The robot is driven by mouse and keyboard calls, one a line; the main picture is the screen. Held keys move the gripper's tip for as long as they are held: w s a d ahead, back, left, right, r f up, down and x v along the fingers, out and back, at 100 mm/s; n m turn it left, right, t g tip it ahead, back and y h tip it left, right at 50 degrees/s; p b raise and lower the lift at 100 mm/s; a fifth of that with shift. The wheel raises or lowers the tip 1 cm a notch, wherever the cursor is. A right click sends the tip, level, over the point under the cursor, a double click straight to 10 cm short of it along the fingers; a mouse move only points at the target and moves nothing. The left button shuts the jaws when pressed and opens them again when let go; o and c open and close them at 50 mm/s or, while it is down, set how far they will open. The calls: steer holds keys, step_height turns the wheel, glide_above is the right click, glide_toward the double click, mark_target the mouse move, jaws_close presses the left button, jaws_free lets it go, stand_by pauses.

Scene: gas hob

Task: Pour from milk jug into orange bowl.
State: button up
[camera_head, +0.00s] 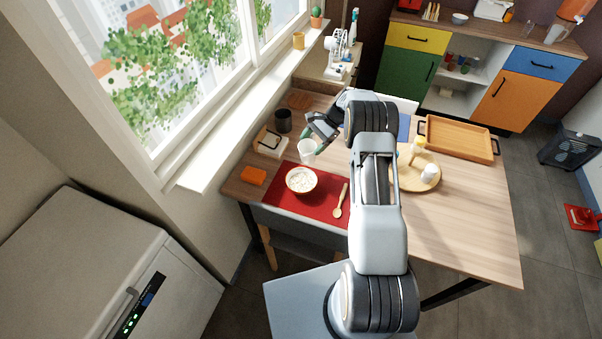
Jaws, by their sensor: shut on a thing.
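A small white vessel, taken as the milk jug (307,153), is at my gripper (314,145), just beyond the orange bowl. My gripper is shut on it, from the right side; the fingers are small and partly hidden. The jug looks roughly upright; I cannot tell its exact tilt or what is in it. In the picture the jug's lower edge is close above the bowl's far rim. No stream of milk is visible.
A wooden spoon (340,203) lies right of the bowl. A dark cup (283,121), glasses on a book (268,144) and an orange block (253,176) stand left. A round board (408,184) carries a white cup (429,174). A wooden tray (460,141) lies right; the front-right table is clear.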

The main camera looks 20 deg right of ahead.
step_height(320, 180, down, 2)
steer(key=shift+w+d+g+y+b, duration=0.1)
steer(key=shift+g+y+b, duration=0.3)
steer(key=shift+g+b, duration=0.15)
steer(key=shift+f+m+g+y+b, duration=0.1)
steer(key=shift+m+g+y+b, duration=0.15)
steer(key=shift+m+y+b, duration=0.05)
steer(key=shift+r, duration=0.35)
steer(key=shift+r, duration=0.1)
steer(key=shift+r+p, duration=1.1)
steer(key=shift+r, duration=0.8)
